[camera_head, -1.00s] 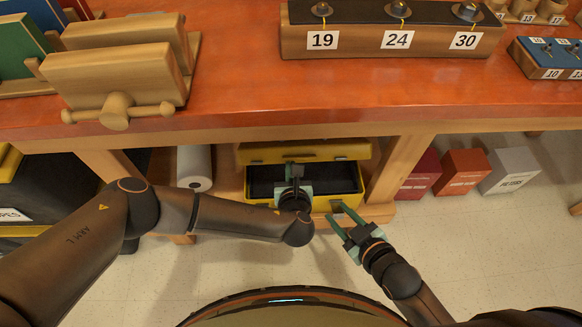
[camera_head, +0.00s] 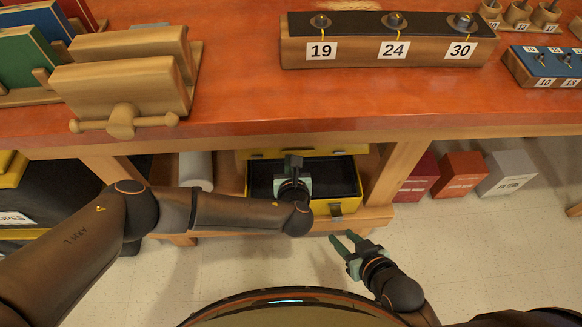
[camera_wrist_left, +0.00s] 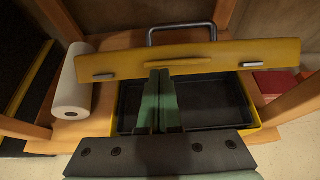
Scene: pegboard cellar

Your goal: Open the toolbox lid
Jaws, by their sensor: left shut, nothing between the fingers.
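The yellow toolbox (camera_head: 347,206) sits on the low shelf under the bench. Its lid (camera_head: 262,154) stands raised at the back, partly hidden by the bench edge. The black inside shows. In the left wrist view the lid (camera_wrist_left: 225,55) spans the picture above the open box, its grey handle (camera_wrist_left: 181,26) behind. My left gripper (camera_head: 293,160) is shut and empty over the box. Its fingertips (camera_wrist_left: 158,74) overlap the lid's lower edge; I cannot tell if they touch. My right gripper (camera_head: 343,240) has its fingers apart, empty, in front of the toolbox.
A white roll (camera_wrist_left: 69,88) lies left of the toolbox. Dark red, red and grey boxes (camera_head: 507,172) stand on the floor to the right. The orange bench top (camera_head: 250,92) overhangs the shelf. Floor in front right is clear.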

